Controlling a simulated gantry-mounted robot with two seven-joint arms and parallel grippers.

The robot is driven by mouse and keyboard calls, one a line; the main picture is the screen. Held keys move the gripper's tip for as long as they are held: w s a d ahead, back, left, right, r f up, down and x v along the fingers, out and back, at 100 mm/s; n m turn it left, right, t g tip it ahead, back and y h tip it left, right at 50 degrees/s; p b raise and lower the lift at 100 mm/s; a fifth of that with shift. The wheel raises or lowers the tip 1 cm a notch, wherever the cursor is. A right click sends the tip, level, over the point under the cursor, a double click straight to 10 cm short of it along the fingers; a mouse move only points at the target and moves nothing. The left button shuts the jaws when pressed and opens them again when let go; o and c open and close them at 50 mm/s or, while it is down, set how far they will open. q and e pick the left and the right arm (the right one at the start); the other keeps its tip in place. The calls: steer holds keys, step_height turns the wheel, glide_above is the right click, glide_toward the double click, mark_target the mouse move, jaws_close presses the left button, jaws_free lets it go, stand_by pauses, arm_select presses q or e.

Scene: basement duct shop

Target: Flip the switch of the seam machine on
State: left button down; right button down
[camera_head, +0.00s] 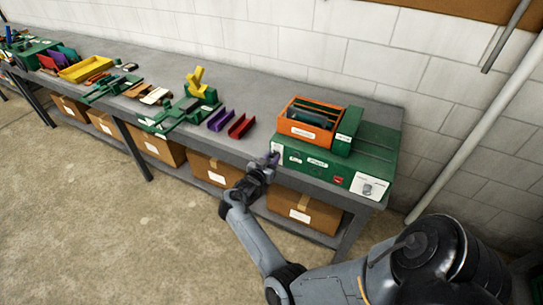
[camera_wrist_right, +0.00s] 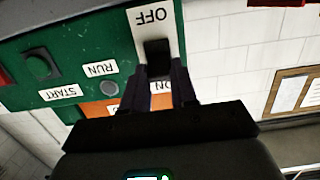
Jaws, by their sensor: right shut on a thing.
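The seam machine is a long green box (camera_head: 325,178) at the right end of the bench. Its left end panel (camera_wrist_right: 112,35) fills the upper left of the right wrist view, upside down. A black switch (camera_wrist_right: 156,52) sits on a white plate there, between an OFF label (camera_wrist_right: 151,15) and a partly hidden ON label. My right gripper (camera_head: 273,159) is at the machine's left end. In the wrist view its fingers (camera_wrist_right: 165,82) are shut on the switch, covering part of it. The lever's exact position is hard to tell. My left gripper is in neither view.
An orange tray (camera_head: 300,131) stands on the machine. Red (camera_head: 240,126) and purple (camera_head: 220,119) channels lie left of it on the grey bench (camera_head: 262,90). The panel also has a green START button (camera_wrist_right: 40,66) and a RUN lamp (camera_wrist_right: 109,88). Cardboard boxes (camera_head: 303,208) sit below.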

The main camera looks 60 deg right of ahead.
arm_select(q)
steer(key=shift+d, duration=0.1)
arm_select(e)
steer(key=c, duration=0.9)
jaws_free()
